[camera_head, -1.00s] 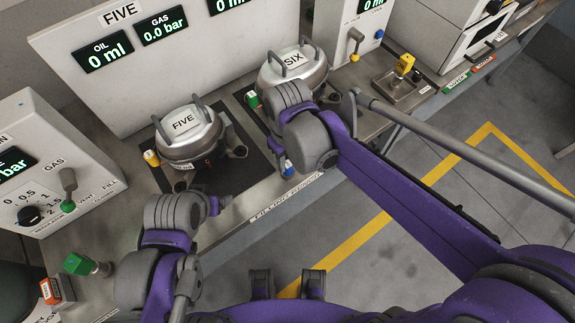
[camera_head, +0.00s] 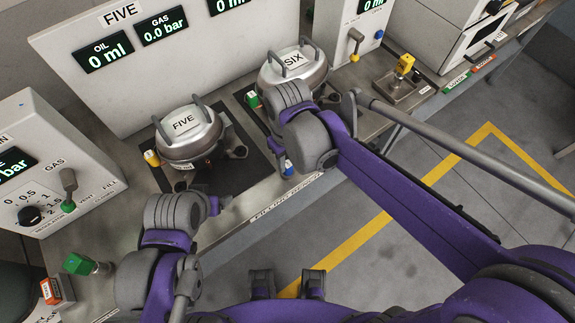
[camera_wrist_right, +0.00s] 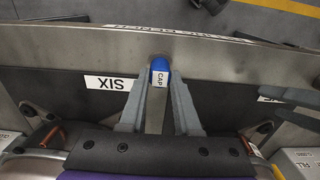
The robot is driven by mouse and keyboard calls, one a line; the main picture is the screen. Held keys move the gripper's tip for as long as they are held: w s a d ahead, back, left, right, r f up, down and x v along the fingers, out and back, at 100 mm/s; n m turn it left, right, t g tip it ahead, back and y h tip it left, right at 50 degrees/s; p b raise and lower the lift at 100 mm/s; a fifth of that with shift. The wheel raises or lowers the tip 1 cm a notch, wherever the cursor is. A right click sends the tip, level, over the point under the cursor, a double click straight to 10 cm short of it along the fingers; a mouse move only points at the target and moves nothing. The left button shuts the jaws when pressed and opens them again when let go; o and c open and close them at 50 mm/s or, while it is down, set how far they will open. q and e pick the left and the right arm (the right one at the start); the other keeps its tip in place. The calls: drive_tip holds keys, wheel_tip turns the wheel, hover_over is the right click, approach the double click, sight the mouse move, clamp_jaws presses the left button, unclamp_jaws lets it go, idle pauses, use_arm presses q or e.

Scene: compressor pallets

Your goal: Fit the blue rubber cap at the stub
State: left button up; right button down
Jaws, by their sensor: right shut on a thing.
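The blue rubber cap (camera_wrist_right: 159,69), labelled CAP, is between the fingertips of my right gripper (camera_wrist_right: 159,79) in the right wrist view. The gripper is shut on it above the bench's front edge. In the head view the cap (camera_head: 288,168) shows as a small blue spot below my right wrist. Compressor SIX (camera_head: 311,73) stands behind that wrist. Copper tubes (camera_wrist_right: 49,137) show at the lower edge of the wrist view, and I cannot tell which is the stub. My left gripper (camera_head: 224,202) is small and dark before compressor FIVE (camera_head: 183,141), its jaws unclear.
A yellow-topped fixture (camera_head: 403,67) stands at the right. The grey control box (camera_head: 60,170) bounds the left side. The floor before the bench is clear.

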sight(288, 164)
use_arm(q)
drive_tip(key=shift+w+r+p, duration=0.25)
drive_tip(key=shift+r+p, duration=0.3)
drive_tip(key=shift+r, duration=0.2)
drive_tip(key=shift+w+r+p, duration=0.3)
drive_tip(key=shift+r+p, duration=0.3)
drive_tip(key=shift+r, duration=0.2)
drive_tip(key=shift+w+r+p, duration=0.25)
drive_tip(key=shift+r+p, duration=0.3)
drive_tip(key=shift+r, duration=0.2)
use_arm(e)
drive_tip(key=shift+r, duration=2.95)
